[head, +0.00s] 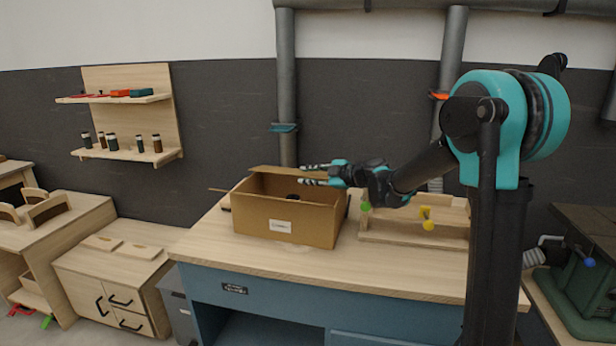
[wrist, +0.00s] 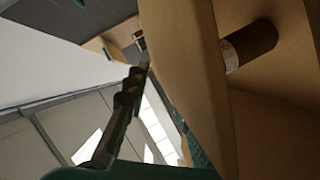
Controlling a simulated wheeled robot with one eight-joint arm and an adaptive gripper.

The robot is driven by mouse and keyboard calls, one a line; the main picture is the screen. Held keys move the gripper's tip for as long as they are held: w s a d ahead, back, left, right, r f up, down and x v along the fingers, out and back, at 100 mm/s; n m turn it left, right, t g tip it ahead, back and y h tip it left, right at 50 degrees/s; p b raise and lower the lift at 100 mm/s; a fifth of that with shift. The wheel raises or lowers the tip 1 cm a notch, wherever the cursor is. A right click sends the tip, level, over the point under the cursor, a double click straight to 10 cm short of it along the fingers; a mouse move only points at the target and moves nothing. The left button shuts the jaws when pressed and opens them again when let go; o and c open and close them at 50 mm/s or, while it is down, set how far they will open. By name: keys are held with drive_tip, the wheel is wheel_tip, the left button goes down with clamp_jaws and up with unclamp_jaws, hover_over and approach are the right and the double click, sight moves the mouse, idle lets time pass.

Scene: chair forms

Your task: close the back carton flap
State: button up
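An open brown carton (head: 290,226) with a white label stands on the workbench. Its back flap (head: 275,171) shows as a thin, nearly level strip along the far rim. My gripper (head: 303,174) is at the right end of this flap, its two striped fingers spread apart, one above the other. In the wrist view a tan cardboard panel (wrist: 190,80), apparently the back flap, runs between a dark finger on the left and a teal part partly hidden behind the panel. I cannot tell whether either finger touches it. A brown jar (wrist: 252,45) shows beyond the panel.
The workbench (head: 360,268) has free room in front of the carton. A wooden rack (head: 415,228) with green and yellow knobs stands to the right of it. A grey pipe (head: 286,90) runs up the wall behind.

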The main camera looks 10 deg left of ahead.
drive_tip(key=shift+d, duration=0.1)
drive_tip(key=v, duration=1.2)
drive_tip(key=shift+c, duration=0.6)
